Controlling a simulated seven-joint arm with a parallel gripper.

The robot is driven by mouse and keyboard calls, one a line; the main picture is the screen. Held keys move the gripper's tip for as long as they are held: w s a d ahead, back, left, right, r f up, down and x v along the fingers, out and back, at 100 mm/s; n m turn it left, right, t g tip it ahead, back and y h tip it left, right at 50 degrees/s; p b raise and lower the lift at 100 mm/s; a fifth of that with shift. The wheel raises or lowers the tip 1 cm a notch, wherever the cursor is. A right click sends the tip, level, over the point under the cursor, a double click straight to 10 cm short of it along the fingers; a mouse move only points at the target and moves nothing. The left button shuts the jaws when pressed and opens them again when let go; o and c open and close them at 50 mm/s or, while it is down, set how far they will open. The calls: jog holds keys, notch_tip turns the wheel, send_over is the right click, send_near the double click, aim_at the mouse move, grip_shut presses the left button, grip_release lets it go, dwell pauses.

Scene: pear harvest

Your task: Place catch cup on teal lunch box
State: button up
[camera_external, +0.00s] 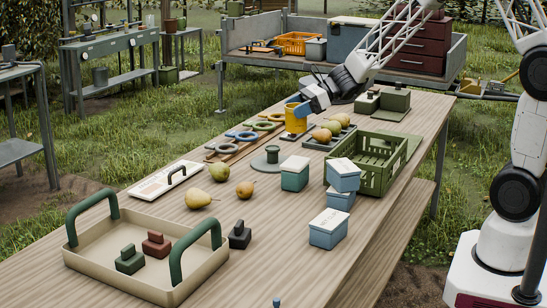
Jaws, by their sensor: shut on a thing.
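The yellow catch cup (296,121) is upright toward the far side of the wooden table, left of the pear tray. My gripper (303,108) is shut on its upper right side; the fingertips are small and partly hidden. I cannot tell whether the cup touches the surface below it. A teal box with a pale lid (294,178) stands nearer, at mid-table. Bluer lidded boxes stand to its right: one (343,180) on top of another (340,201), and a separate one (328,234) nearer the front.
A grey tray of pears (309,144) and a green crate (371,176) are right of the cup. Ring-handled tools (243,136) lie left. Loose pears (201,198) and a beige handled tray (190,285) are nearer.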

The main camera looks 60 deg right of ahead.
aim_at(296, 127)
jog(key=shift+f, duration=3.1)
jog(key=shift+f, duration=1.9)
jog(key=shift+f, duration=0.15)
jog(key=o, duration=0.9)
jog(key=shift+s+d+r, duration=0.1)
jog(key=shift+r, duration=0.15)
jog(key=v, duration=1.1)
jog(key=shift+s+d, duration=0.25)
